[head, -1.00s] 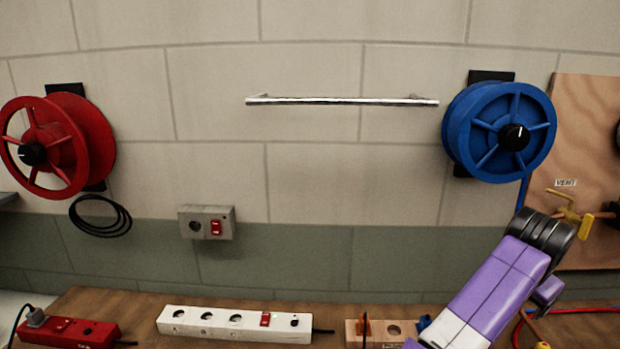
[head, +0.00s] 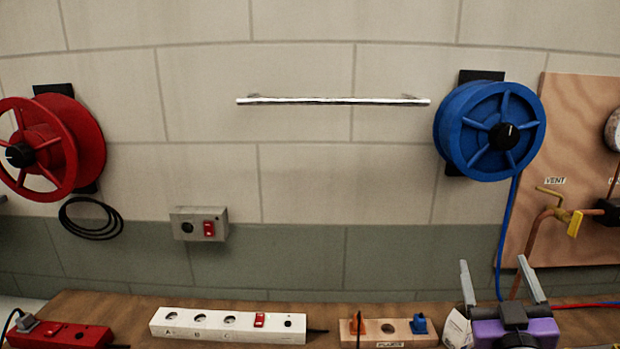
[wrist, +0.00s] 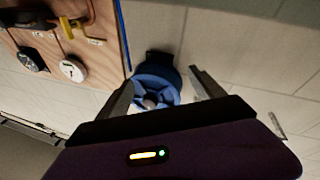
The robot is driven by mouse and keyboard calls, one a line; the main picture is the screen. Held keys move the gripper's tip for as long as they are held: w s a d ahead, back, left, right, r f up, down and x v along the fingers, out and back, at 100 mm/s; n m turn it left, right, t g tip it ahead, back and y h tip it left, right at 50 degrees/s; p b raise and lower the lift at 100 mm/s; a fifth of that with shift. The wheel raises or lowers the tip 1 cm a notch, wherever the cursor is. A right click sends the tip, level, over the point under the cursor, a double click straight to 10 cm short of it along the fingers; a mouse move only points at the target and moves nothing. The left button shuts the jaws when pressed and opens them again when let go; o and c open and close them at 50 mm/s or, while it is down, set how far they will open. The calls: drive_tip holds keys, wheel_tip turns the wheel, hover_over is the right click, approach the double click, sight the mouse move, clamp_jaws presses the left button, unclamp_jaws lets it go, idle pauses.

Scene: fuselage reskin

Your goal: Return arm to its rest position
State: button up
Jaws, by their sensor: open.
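My gripper (head: 502,283) is at the lower right of the head view, in front of the bench's right part. Its two grey fingers point up and stand apart, with nothing between them. The purple wrist shows below them. In the wrist view my gripper (wrist: 160,86) is also open and empty. The blue reel (wrist: 156,84) on the wall appears between and beyond its fingers, apart from them.
The blue reel (head: 490,131) and red reel (head: 50,148) hang on the wall beside a metal bar (head: 335,101). A wooden board (head: 572,110) with pipes is at right. Power strips (head: 228,325) and a socket block (head: 388,331) line the bench (head: 110,303).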

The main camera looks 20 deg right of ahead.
drive_tip(key=s+a+f+n+t+y, duration=0.1)
drive_tip(key=s+a+f+n+y, duration=0.1)
drive_tip(key=s+a+f+y, duration=0.4)
drive_tip(key=s+a+f+n+t+y, duration=0.1)
drive_tip(key=s+a+f+n+y, duration=0.15)
drive_tip(key=s+a, duration=0.55)
drive_tip(key=s+a+f+m+g, duration=0.1)
drive_tip(key=s+a+f+g, duration=0.2)
drive_tip(key=s, duration=0.7)
drive_tip(key=s+a+f+m+g+y, duration=0.1)
drive_tip(key=s+a+f+g, duration=0.1)
drive_tip(key=s+a+f, duration=0.4)
drive_tip(key=s, duration=0.3)
drive_tip(key=shift+s+a+f+g, duration=0.2)
drive_tip(key=shift+s+a+g, duration=0.05)
drive_tip(key=shift+s+g, duration=0.15)
drive_tip(key=shift+c, duration=0.2)
